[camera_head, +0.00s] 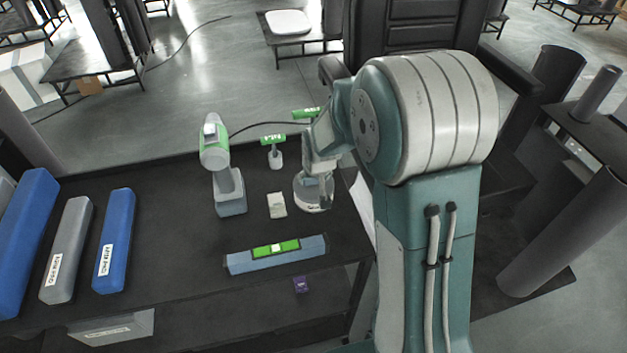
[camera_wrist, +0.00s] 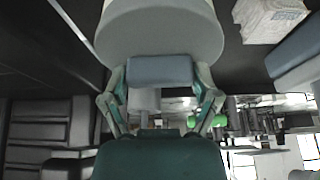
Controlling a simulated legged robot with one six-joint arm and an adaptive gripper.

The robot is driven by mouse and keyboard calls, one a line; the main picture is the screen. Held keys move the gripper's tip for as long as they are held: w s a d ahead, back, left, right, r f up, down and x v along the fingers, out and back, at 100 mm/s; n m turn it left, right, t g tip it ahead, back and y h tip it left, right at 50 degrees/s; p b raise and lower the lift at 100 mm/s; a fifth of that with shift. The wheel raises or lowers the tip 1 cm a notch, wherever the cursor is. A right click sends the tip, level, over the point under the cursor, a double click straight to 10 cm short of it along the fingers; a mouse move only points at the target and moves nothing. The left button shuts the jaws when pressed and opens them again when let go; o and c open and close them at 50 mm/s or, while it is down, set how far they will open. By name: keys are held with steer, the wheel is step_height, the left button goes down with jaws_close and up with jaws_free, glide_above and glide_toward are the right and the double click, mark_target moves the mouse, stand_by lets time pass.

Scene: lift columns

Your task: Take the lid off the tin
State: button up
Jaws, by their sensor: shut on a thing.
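The tin (camera_head: 313,197) is a pale grey round container standing near the right edge of the dark table in the head view. My gripper (camera_head: 319,173) is directly over its top, fingers pointing down. In the wrist view the round, pale body (camera_wrist: 158,22) fills the top middle, and my gripper (camera_wrist: 160,72) is right against it, a grey-blue pad across the middle. The gripper is shut on the lid at the top of the tin. The gripped part is hidden, and I cannot tell whether the lid has a gap below it.
A grey-green drill (camera_head: 230,180) stands left of the tin, with a small pale packet (camera_head: 277,205) between. Blue (camera_head: 114,240) and grey (camera_head: 66,249) long cases lie left. A green-topped tool (camera_head: 274,150) stands behind.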

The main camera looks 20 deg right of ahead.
steer(key=shift+r, duration=0.3)
step_height(320, 180, up, 2)
steer(key=shift+r, duration=0.15)
steer(key=s+r, duration=1)
steer(key=s, duration=0.4)
steer(key=shift+d, duration=0.3)
